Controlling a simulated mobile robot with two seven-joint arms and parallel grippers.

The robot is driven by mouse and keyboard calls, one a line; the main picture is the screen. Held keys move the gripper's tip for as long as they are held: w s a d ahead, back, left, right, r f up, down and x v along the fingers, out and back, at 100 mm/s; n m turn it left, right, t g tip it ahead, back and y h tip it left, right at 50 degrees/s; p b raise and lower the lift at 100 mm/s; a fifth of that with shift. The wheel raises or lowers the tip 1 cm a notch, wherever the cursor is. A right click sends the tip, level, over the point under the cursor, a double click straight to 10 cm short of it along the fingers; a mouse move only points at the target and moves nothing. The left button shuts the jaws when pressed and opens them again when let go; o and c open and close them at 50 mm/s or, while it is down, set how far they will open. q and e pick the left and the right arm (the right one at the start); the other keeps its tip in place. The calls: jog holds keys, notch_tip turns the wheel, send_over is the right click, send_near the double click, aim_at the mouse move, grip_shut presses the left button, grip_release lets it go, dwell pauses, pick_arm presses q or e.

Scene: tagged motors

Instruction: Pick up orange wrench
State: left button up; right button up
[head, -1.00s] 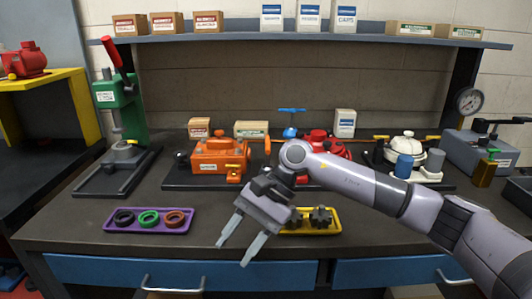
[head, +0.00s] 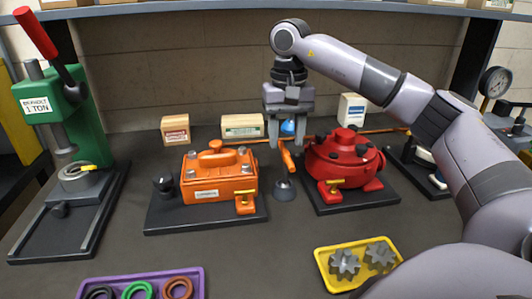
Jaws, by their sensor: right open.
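A small orange piece (head: 287,157), which looks like the orange wrench, stands slightly tilted above a grey conical base (head: 284,188) between the orange and red motors. Its full shape is hard to make out. My right gripper (head: 287,146) points down right over it, open, with one finger on each side of its upper end. I cannot tell whether the fingers touch it. My left gripper is not in view.
The orange motor (head: 220,178) stands close on the left, the red motor (head: 345,160) close on the right. A thin orange bar (head: 385,131) runs behind. A yellow gear tray (head: 328,277) and purple ring tray (head: 192,281) lie in front. A green press (head: 75,115) stands left.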

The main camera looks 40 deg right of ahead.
aim_at(286, 152)
jog(key=shift+w+d, duration=0.1)
jog(key=shift+w, duration=0.25)
jog(key=shift+w+f, duration=0.1)
jog(key=shift+f, duration=0.1)
jog(key=f, duration=0.6)
jog(key=shift+s+d+f+p, duration=0.1)
jog(key=shift+s+f+p, duration=0.2)
jog(key=shift+s+p, duration=0.1)
grip_shut()
